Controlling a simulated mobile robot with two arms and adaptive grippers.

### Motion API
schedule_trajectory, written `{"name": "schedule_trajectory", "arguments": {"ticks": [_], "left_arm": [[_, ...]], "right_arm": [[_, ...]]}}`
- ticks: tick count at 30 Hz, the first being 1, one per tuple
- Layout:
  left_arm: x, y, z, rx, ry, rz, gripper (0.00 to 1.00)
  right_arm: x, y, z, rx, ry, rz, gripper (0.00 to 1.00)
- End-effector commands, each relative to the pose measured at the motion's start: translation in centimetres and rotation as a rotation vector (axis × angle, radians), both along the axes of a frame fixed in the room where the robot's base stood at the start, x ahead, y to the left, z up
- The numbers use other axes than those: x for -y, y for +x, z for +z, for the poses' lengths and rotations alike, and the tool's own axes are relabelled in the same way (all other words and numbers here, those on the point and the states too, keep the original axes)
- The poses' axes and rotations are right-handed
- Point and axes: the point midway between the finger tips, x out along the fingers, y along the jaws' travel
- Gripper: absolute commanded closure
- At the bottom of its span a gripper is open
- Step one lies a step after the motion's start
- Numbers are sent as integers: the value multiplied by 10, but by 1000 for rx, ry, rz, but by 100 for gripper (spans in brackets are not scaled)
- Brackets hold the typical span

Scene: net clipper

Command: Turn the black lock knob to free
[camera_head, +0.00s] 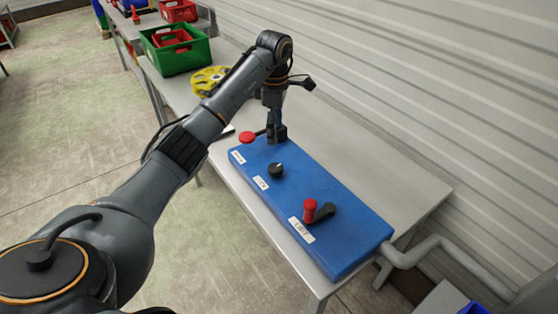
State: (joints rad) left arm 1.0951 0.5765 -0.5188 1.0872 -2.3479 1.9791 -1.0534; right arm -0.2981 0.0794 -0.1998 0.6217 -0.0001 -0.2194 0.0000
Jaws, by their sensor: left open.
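The black lock knob (276,170) sits on top of the blue control box (335,215), between two red-topped controls. A thin light mark shows on the knob, and a white label (261,183) lies in front of it. The label's text is too small to read surely. My left gripper (277,138) points down over the far left end of the box, behind the knob and apart from it. It is open, and nothing shows between its fingers. My right gripper is not in view.
A red-topped control (247,137) stands left of the gripper, and a red-handled lever (310,210) stands right of the knob. A yellow reel (209,80) and a green crate (176,52) are farther back. The grey table (395,195) is bare behind the box.

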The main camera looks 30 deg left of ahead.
Motion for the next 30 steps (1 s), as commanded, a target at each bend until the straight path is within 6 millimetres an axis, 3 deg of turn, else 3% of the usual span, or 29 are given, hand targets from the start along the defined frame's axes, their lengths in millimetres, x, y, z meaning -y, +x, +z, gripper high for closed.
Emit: {"name": "schedule_trajectory", "arguments": {"ticks": [6, 18, 24, 30], "left_arm": [[2, -1, -34, -7, -5, -2, 33], [3, -1, -114, -3, -7, -1, 33], [2, 0, -132, 0, -4, -1, 33], [2, 0, -136, 2, -4, -2, 33]], "right_arm": [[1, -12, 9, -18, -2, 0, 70], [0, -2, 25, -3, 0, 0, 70], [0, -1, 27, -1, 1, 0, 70], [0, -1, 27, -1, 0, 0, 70]]}}
